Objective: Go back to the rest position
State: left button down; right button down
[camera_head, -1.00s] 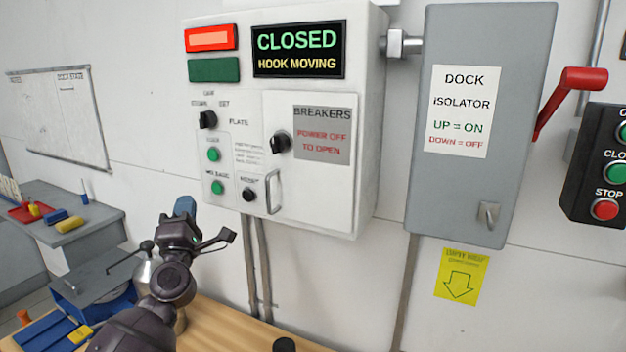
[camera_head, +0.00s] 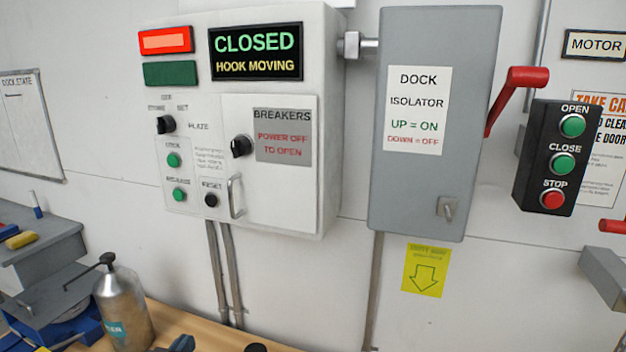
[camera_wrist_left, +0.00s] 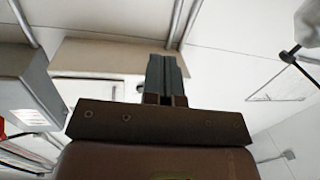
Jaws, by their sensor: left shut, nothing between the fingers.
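My left gripper (camera_head: 182,343) shows only as its blue-grey fingertips at the bottom edge of the head view, low over the wooden bench top. In the left wrist view its fingers (camera_wrist_left: 166,75) are together with nothing between them. It is below the white control box (camera_head: 285,190) and apart from it. The rest of the left arm is hidden below the head view. My right gripper is not in view.
A metal oil can (camera_head: 124,308) stands left of my left gripper. The grey dock isolator (camera_head: 418,210) has a raised red lever (camera_head: 512,95). A black button box (camera_head: 558,155) hangs right. The sign (camera_head: 256,53) reads CLOSED, HOOK MOVING.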

pick_arm(q)
jog(key=s+a+f+g+y, duration=0.1)
jog(key=s+f+g, duration=0.1)
jog(key=s+f, duration=0.7)
jog(key=s+a+f+g+y, duration=0.1)
jog(key=s+f+g+y, duration=0.1)
jog(key=s+f, duration=0.6)
jog(key=s+g, duration=0.1)
jog(key=s, duration=0.4)
jog(key=shift+a+f+y, duration=0.3)
jog(key=shift+a+f, duration=0.05)
jog(key=shift+a, duration=0.05)
jog(key=shift+w, duration=0.1)
